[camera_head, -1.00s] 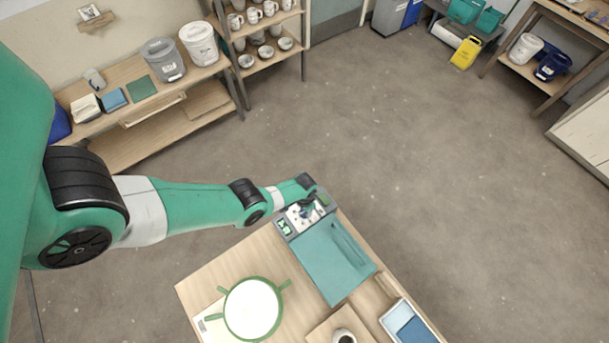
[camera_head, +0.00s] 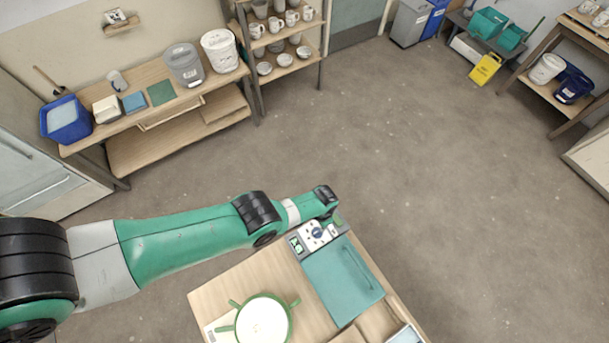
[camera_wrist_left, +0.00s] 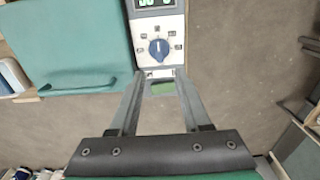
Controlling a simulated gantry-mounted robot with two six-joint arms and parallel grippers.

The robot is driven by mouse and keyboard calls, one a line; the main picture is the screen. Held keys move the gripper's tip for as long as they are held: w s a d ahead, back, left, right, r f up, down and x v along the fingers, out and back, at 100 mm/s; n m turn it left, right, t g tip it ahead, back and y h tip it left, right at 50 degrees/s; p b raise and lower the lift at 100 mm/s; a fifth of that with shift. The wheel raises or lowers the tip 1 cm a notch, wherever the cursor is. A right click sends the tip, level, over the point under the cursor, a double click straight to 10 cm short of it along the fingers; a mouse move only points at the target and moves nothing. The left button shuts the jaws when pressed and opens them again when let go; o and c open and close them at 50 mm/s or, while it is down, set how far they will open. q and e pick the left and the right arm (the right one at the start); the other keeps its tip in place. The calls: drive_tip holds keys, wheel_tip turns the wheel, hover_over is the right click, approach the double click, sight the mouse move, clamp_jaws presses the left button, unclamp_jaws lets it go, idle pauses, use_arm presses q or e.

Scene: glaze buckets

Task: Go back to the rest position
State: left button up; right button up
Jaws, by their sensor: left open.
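My left arm comes in from the left in the head view. Its gripper (camera_head: 331,214) is at the back edge of a grey control panel (camera_head: 316,236), which has a blue knob and a green display. In the left wrist view my left gripper (camera_wrist_left: 160,84) is open, with nothing between its two fingers. The panel's dial face with the blue knob (camera_wrist_left: 159,49) lies just beyond the fingertips. I cannot tell how far above the panel the fingers are. My right gripper is not in view.
The panel adjoins a teal lid (camera_head: 343,279) on a wooden table (camera_head: 222,291). A green-rimmed white pot (camera_head: 264,320) stands left of the lid. A shelf with buckets (camera_head: 185,66) is at the back left. The floor (camera_head: 450,200) to the right is clear.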

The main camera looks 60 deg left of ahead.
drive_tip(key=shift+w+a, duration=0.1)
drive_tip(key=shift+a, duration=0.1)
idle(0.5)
